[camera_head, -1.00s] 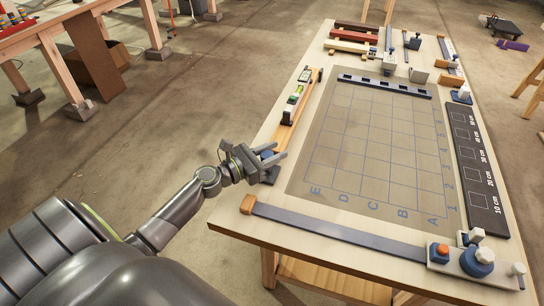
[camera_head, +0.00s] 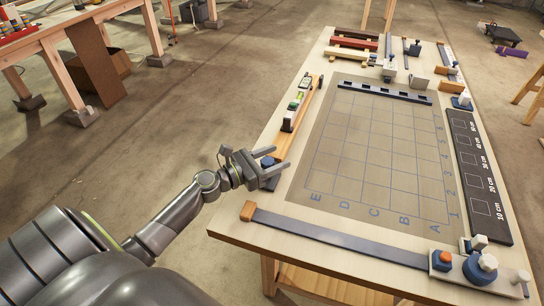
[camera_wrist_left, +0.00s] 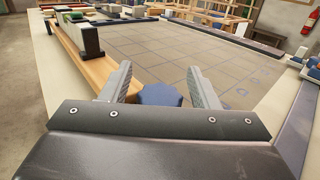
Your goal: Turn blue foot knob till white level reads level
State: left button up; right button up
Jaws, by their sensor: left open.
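The blue foot knob (camera_wrist_left: 160,95) sits at the near end of a wooden lath. In the left wrist view it lies between and just beyond my fingers. In the head view the knob (camera_head: 268,162) shows beside my gripper. My left gripper (camera_head: 272,162) is open, its two fingers on either side of the knob; whether they touch it I cannot tell. The white level (camera_head: 295,106) with a green vial rests on the wooden lath (camera_head: 305,112) toward its far part. The bubble is too small to read. My right gripper is not in view.
A gridded mat (camera_head: 375,150) covers the table's middle. A long dark lath (camera_head: 330,233) with an orange end block runs along the near edge to a blue-knobbed clamp (camera_head: 478,266). A black scale board (camera_head: 478,175) lies at the right. Clamps and coloured bars crowd the far end.

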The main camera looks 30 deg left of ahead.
pick_arm(q)
jog(key=shift+s+a+f, duration=0.15)
jog(key=shift+s+a, duration=0.1)
jog(key=shift+s, duration=0.15)
jog(key=b+v, duration=0.4)
jog(key=v, duration=0.3)
jog(key=shift+s, duration=0.2)
jog(key=shift+b+v, duration=0.5)
jog(key=shift+v, duration=1.1)
jog(key=p+v, duration=0.2)
jog(key=p, duration=0.1)
jog(key=p+v, duration=0.2)
jog(key=p, duration=0.2)
jog(key=shift+r, duration=0.4)
jog(key=shift+s+a+f+p, duration=0.2)
jog(key=shift+s+p, duration=0.25)
jog(key=shift+p, duration=0.2)
jog(key=shift+s+a+f+p, duration=0.1)
jog(key=shift+s+a+p, duration=0.1)
jog(key=shift+s+p, duration=0.35)
jog(key=shift+w, duration=0.1)
